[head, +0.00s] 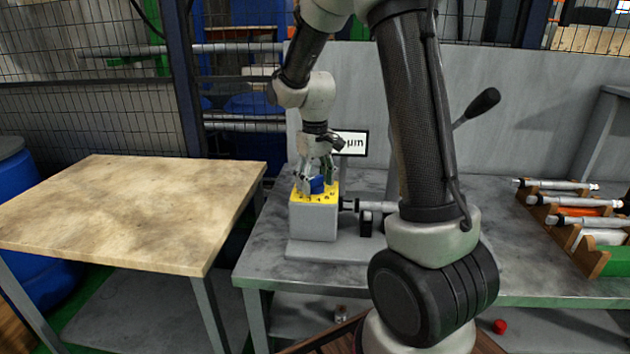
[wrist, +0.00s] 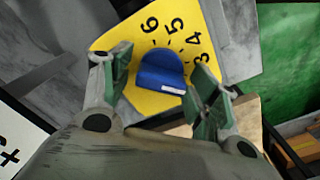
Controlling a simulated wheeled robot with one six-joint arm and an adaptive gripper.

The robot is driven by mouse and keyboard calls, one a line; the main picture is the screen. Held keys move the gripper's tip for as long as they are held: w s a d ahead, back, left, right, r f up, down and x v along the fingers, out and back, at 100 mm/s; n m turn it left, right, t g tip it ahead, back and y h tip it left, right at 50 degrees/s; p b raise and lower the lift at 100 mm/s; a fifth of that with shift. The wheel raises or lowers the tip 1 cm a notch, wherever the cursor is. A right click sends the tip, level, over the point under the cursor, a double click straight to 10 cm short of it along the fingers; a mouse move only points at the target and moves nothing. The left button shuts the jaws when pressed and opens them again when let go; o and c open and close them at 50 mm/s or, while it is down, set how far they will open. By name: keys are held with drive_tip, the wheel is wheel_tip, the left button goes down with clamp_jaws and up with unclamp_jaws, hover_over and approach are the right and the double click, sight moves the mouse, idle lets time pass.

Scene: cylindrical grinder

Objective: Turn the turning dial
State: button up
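The turning dial is a blue knob (wrist: 162,72) on a yellow plate (wrist: 207,28) with black numbers; 3, 4, 5 and 6 are readable in the wrist view. A white mark shows on the knob's near edge. In the head view the blue dial (head: 317,184) sits on top of a grey box (head: 314,222). My gripper (wrist: 157,80) is open, with one finger on each side of the dial. A gap shows between the left finger and the knob; the right finger is closer, and I cannot tell whether it touches. In the head view my gripper (head: 317,176) is over the box.
A grey workbench (head: 268,262) carries the box. A sign reading "µm" (head: 354,143) stands behind it, and a black-handled lever (head: 484,103) rises to the right. Wooden racks (head: 590,255) with gauges stand at the far right. A wooden-topped table (head: 130,210) is at left, its top clear.

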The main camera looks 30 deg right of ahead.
sight(315, 177)
wheel_tip(315, 177, up, 12)
idle(0.7)
drive_tip(key=shift+s, duration=0.1)
idle(0.3)
